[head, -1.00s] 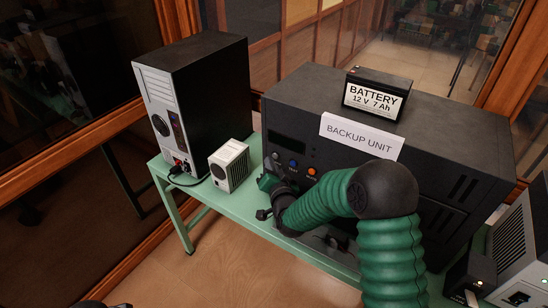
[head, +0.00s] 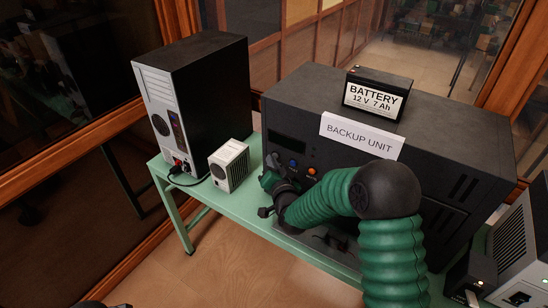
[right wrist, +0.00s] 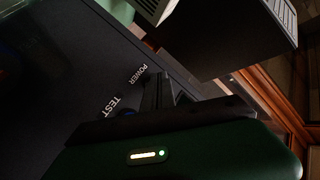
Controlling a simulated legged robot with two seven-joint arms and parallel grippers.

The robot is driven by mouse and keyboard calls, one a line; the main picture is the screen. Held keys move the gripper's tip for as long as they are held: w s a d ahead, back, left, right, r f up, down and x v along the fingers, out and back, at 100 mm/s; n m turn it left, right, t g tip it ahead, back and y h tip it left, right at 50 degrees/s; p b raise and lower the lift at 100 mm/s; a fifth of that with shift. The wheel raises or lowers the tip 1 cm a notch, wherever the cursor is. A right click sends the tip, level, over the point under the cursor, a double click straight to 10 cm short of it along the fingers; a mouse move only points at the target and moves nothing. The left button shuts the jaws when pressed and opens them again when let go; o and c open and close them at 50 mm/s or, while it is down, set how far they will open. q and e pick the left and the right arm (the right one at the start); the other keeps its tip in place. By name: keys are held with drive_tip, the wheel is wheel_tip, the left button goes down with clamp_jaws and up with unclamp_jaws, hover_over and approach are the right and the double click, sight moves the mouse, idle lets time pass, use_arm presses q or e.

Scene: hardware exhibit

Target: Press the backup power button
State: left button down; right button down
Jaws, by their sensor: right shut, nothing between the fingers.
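The backup unit (head: 440,155) is a large black box with a white "BACKUP UNIT" sign on top. Its front has a blue button (head: 293,163) and an orange button (head: 311,171). In the right wrist view, the "POWER" label (right wrist: 137,74) and "TEST" label (right wrist: 112,106) show on the dark panel. My right gripper (head: 274,166) is shut and empty, close in front of the panel's left part. Its fingers (right wrist: 156,92) show beside the "POWER" label. They cover the power button area, and I cannot tell whether they touch it.
A battery (head: 376,94) lies on the unit. A black and silver computer tower (head: 205,95) and a small white box (head: 229,166) stand left on the green table (head: 218,202). A grey device (head: 515,245) stands at the right. Wooden-framed glass surrounds the area.

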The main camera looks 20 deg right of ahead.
idle(0.4)
drive_tip(key=shift+s+a, duration=0.3)
drive_tip(key=shift+a, duration=0.05)
drive_tip(key=s+a, duration=0.3)
drive_tip(key=a, duration=0.1)
drive_tip(key=shift+s+a+b, duration=0.35)
drive_tip(key=shift+a, duration=0.05)
idle(2.3)
